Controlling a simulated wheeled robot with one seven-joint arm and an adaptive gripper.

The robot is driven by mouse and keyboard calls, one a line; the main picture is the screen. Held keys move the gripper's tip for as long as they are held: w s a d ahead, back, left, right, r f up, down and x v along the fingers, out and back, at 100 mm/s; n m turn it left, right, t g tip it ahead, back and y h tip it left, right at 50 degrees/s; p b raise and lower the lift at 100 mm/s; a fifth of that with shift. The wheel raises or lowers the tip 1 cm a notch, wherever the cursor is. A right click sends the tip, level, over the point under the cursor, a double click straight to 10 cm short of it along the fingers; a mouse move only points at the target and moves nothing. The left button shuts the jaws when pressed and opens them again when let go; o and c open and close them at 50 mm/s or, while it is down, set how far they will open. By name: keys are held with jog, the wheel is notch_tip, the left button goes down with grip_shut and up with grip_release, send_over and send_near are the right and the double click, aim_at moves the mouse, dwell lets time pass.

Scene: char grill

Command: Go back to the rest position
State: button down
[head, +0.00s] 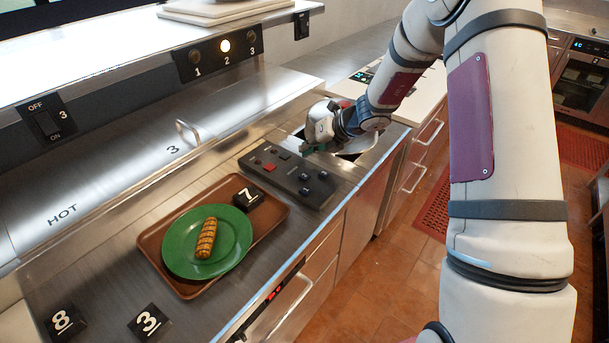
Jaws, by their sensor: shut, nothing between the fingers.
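My gripper (306,150) is at the far end of my arm, in the upper middle of the head view. It is shut and empty, above the far end of a dark button panel (260,180) on the steel counter. The fingertips are small in this view. I cannot tell whether they touch the panel or the counter edge behind it. My arm reaches in from the right side of the picture.
A brown tray (276,212) holds a green plate (180,243) with a grilled sausage-like item (206,238) and a black 7 marker (248,197). Markers 8 (62,321) and 3 (150,321) stand in front. A steel lid handle (187,130) rises behind. Open floor (390,290) lies right.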

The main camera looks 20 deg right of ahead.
dwell(0.4)
jog(key=s+a+r+n+g, duration=0.1)
jog(key=s+a+r+n, duration=0.2)
jog(key=s+r+n, duration=0.5)
jog(key=s+a+r+n+g, duration=0.1)
jog(key=s+a+r+n, duration=0.3)
jog(key=s+r+n, duration=0.45)
jog(key=s+d+r+n+h, duration=0.3)
jog(key=s+r+n, duration=0.1)
jog(key=s+n, duration=0.6)
jog(key=s+d+r+n+h, duration=0.3)
jog(key=s+r+n, duration=0.1)
jog(key=s+n, duration=0.6)
jog(key=shift+s+r+t, duration=0.3)
jog(key=shift+s+t, duration=0.1)
jog(key=shift+s, duration=0.7)
